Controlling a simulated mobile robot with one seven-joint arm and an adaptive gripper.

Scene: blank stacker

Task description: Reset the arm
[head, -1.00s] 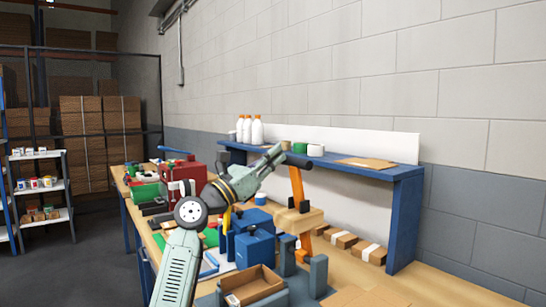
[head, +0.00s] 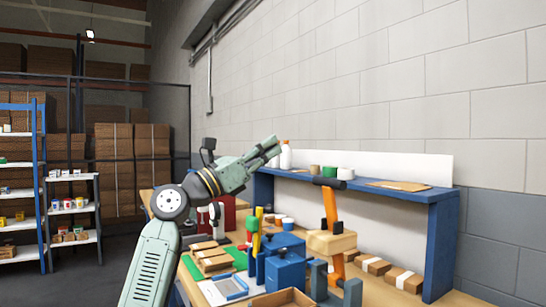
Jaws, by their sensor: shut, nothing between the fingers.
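My arm rises from the bottom of the head view, bends at a round grey joint, and points up and to the right. My gripper (head: 268,149) is at its end, shut and empty. It is raised above the workbench (head: 390,290), in front of the left end of the blue shelf, and appears to touch nothing.
A blue shelf (head: 442,245) stands along the wall with bottles, rolls and a flat brown piece on top. An orange-handled tool (head: 330,210), blue blocks (head: 284,268) and boxes crowd the bench below. Shelving (head: 72,226) stands at left. The air above the bench is clear.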

